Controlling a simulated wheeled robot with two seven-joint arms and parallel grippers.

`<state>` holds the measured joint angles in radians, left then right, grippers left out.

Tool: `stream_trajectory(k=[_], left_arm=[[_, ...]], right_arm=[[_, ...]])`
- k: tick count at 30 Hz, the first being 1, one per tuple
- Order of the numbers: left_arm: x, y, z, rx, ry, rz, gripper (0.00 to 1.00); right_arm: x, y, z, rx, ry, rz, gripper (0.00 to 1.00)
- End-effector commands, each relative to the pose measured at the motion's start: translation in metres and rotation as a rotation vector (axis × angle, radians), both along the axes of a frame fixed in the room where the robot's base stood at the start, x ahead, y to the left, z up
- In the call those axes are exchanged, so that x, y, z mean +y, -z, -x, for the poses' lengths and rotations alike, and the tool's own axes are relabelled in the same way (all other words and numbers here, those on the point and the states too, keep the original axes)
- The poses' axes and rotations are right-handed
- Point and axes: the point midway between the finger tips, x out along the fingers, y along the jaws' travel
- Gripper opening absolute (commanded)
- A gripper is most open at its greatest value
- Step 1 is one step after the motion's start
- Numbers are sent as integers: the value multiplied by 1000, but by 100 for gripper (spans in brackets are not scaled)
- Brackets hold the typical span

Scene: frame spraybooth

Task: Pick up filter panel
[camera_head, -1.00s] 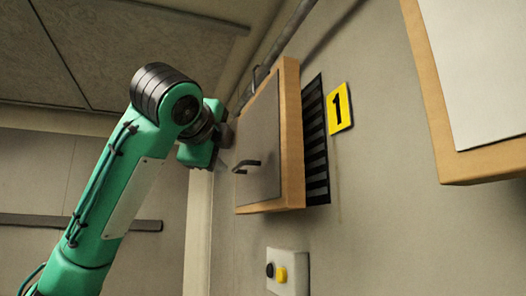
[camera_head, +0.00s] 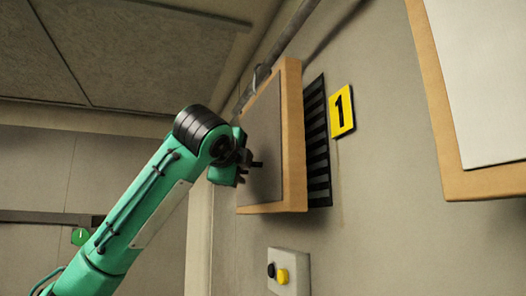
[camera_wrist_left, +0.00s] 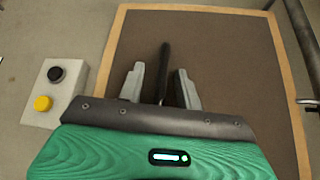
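The filter panel (camera_head: 293,135) has a light wood frame and a dark grey face. It stands against the wall at a black louvred vent (camera_head: 316,140), beside a yellow plate marked 1. In the left wrist view the panel (camera_wrist_left: 225,60) fills most of the picture. Its black handle (camera_wrist_left: 164,72) runs between the two grey fingers of my left gripper (camera_wrist_left: 161,85). The fingers are open, with a gap on each side of the handle. In the head view my left gripper (camera_head: 245,165) is at the panel's face and partly hides the handle. My right gripper is not in view.
A control box (camera_head: 288,271) with a black and a yellow button is on the wall below the panel. Another wood-framed panel (camera_head: 480,100) is at the upper right. A pipe (camera_head: 285,50) runs along the wall above. The yellow plate (camera_head: 342,110) is right of the vent.

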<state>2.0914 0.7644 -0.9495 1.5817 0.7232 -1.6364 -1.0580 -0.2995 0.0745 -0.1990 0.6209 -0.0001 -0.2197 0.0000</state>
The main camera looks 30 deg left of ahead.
Motion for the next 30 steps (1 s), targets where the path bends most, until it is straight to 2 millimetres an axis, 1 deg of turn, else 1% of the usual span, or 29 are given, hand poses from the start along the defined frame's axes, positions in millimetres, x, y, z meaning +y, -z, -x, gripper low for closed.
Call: stream_trajectory(k=[1,3,6,19,30], left_arm=[[0,0,0,0,0,0,31],[0,0,0,-1,0,0,17],[0,0,0,-1,0,0,0],[0,-2,0,-2,1,1,0],[-1,-20,-5,-3,8,1,0]], right_arm=[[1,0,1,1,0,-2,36],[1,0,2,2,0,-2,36],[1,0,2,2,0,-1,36],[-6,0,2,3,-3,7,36],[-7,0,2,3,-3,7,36]])
